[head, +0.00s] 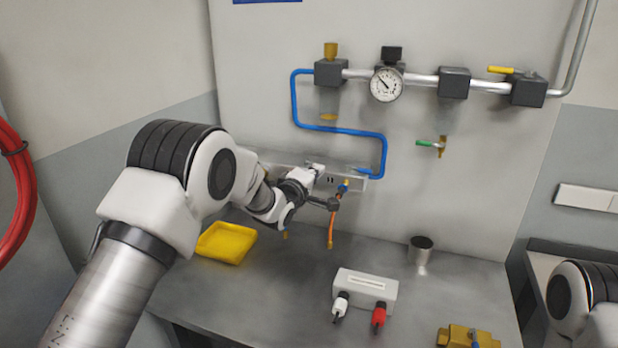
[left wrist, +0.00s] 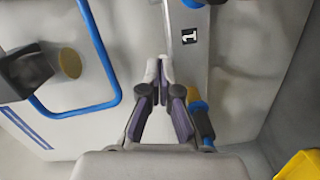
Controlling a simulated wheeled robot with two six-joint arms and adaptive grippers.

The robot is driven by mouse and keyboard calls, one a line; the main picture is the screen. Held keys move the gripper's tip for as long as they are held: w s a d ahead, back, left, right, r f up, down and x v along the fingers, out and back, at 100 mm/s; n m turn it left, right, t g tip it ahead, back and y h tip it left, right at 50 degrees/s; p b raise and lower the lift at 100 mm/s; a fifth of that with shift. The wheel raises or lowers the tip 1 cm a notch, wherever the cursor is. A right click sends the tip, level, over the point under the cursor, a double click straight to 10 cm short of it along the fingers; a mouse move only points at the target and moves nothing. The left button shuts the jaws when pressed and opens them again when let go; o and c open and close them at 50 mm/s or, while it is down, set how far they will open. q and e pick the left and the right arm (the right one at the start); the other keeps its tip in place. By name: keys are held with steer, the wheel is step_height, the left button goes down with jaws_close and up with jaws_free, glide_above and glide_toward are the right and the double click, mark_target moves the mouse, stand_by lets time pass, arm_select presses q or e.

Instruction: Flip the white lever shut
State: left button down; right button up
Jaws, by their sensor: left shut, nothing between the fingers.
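I cannot pick out the white lever for certain. A small white piece (head: 315,168) shows at the grey wall manifold (head: 345,183), close to my left wrist; I cannot tell whether it is the lever or part of my arm. My left gripper (head: 333,204) is at the front of the manifold. In the left wrist view its fingers (left wrist: 159,82) are shut and empty, their tips over the left edge of the manifold (left wrist: 190,75) marked "1". A blue-and-yellow fitting (left wrist: 197,112) is just right of the fingers. My right gripper is out of view.
A blue pipe (head: 384,150) runs down to the manifold, and an orange hose (head: 331,230) hangs below it.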

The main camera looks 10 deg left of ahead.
arm_select(q)
steer(key=shift+w+d, duration=0.4)
steer(key=shift+d, duration=0.1)
steer(key=v, duration=1.2)
steer(key=shift+f, duration=0.15)
